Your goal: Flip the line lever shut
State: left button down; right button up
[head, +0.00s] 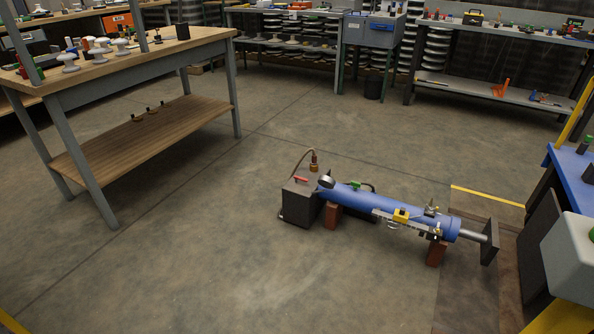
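A blue cylinder (365,202) lies on the floor, propped on reddish-brown blocks (436,253). A dark box (297,205) stands at its left end, with a small red handle (301,179) on top and a brass fitting with a hose (313,163). A round gauge (326,181) sits near the cylinder's left end. A small green handle (364,185) shows behind the cylinder. Which handle is the line lever, and whether it is open or shut, I cannot tell at this size. Neither of my grippers is in view.
A metal rod (470,236) runs from the cylinder's right end to a dark upright plate (489,243). A wooden-topped bench (130,62) stands at left. A blue-topped bench (572,177) is at right. Cluttered benches line the back. The floor (210,250) left of the box is clear.

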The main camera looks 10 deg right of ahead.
aim_at(296, 177)
jog(key=i+j+z, duration=0.3)
jog(key=i+j, duration=0.4)
jog(key=i, duration=0.15)
jog(key=i+l+z, duration=0.1)
jog(key=i, duration=0.3)
jog(key=i+l+z, duration=0.1)
jog(key=i+l, duration=0.35)
jog(key=i, duration=0.35)
jog(key=i+l, duration=0.2)
jog(key=l, duration=0.15)
jog(key=i+l+z, duration=0.1)
jog(key=l, duration=0.25)
jog(key=i+l, duration=0.3)
jog(key=l+z, duration=0.05)
